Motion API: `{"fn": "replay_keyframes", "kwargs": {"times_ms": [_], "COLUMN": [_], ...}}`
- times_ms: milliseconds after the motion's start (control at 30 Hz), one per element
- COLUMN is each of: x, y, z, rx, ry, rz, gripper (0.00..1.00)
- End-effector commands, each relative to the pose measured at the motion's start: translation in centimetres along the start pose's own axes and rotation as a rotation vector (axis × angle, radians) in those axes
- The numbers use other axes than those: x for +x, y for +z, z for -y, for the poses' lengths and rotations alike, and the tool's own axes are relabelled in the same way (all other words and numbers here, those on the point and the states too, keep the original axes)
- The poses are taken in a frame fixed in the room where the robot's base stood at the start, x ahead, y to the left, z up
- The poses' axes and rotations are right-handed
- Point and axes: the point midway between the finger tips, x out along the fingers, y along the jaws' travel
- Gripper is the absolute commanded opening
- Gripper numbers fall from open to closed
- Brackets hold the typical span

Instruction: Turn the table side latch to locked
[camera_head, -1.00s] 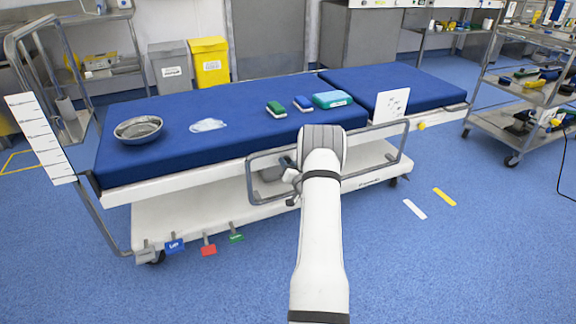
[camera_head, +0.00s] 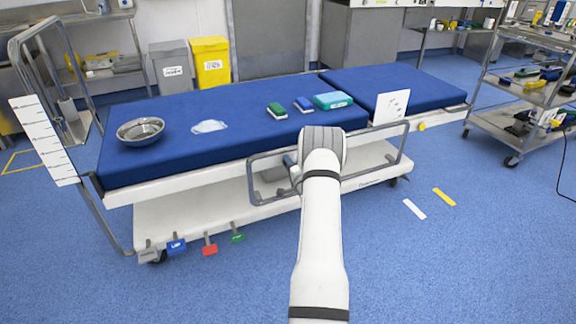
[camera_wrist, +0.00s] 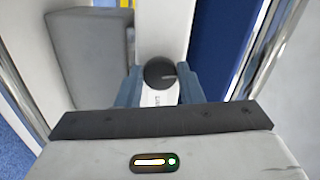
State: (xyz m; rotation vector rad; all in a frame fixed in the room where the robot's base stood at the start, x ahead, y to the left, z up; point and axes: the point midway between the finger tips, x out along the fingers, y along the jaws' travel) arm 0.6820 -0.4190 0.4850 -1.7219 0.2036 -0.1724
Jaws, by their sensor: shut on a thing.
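The table side latch shows in the wrist view as a round black knob (camera_wrist: 159,71) with a light pointer mark, above a small white label on the table's side. My gripper (camera_wrist: 161,86) has its two blue-grey fingers on either side of the knob, shut on it. The mark points roughly to the right in the picture. In the head view my arm hides the latch and most of the gripper, beside the table's near side. The operating table (camera_head: 240,108) has a blue padded top and a white frame.
A grey side rail (camera_head: 265,202) runs around the place where my arm reaches in. Floor is clear in front.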

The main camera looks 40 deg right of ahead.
Motion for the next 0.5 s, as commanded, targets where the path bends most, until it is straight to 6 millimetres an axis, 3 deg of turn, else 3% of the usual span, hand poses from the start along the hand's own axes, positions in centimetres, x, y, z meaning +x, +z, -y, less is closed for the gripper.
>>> {"fn": "replay_keyframes", "kwargs": {"times_ms": [500], "x": [-0.03], "y": [-0.38], "z": [0.04], "rx": [0.172], "ry": [0.0], "rz": [-0.008], "gripper": [0.11]}}
